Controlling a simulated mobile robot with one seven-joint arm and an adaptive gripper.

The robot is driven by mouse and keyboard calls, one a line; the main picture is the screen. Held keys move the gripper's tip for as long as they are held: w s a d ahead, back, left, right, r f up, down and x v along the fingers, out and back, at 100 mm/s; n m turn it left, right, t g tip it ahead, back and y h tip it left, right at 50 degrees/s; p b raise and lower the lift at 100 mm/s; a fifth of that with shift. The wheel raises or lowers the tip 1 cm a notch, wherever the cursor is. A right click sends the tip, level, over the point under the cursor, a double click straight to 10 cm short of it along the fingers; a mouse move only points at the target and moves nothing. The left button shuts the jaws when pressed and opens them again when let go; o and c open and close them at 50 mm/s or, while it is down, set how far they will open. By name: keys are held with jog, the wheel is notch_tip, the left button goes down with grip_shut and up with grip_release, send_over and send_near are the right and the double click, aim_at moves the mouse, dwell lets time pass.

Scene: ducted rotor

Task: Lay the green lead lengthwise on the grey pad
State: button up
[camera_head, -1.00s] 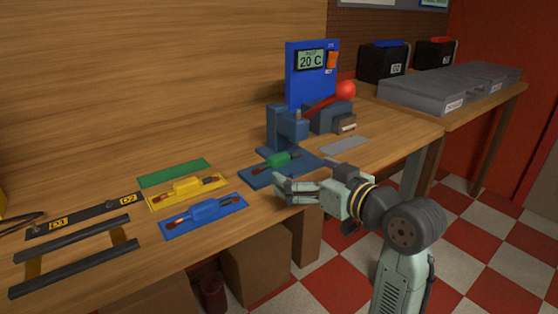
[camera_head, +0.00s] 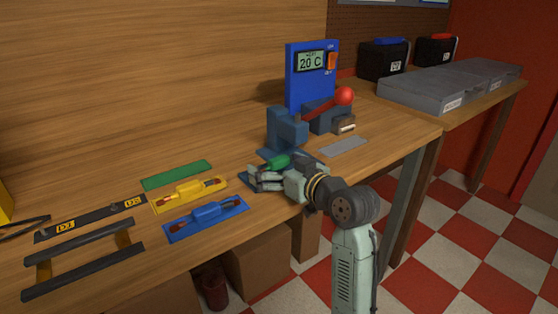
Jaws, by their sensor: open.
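The green lead (camera_head: 277,162) lies on the dark blue base (camera_head: 265,153) of the press-like fixture; its far end is hidden behind my gripper. My gripper (camera_head: 252,179) is open, its fingers pointing left, low over the base's front edge and just in front of the lead. I see nothing between the fingers, and contact with the lead cannot be told. The flat grey pad (camera_head: 344,147) lies bare on the bench, right of the fixture. A separate green pad (camera_head: 176,174) lies empty at the left.
A yellow lead (camera_head: 187,190) and a blue lead (camera_head: 207,213) lie on matching pads to the left. The fixture has a red ball handle (camera_head: 343,96), with a blue 20 C display (camera_head: 311,75) behind it. A dark rail frame (camera_head: 84,257) lies front left.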

jog(key=c, duration=1.1)
jog(key=shift+r, duration=0.1)
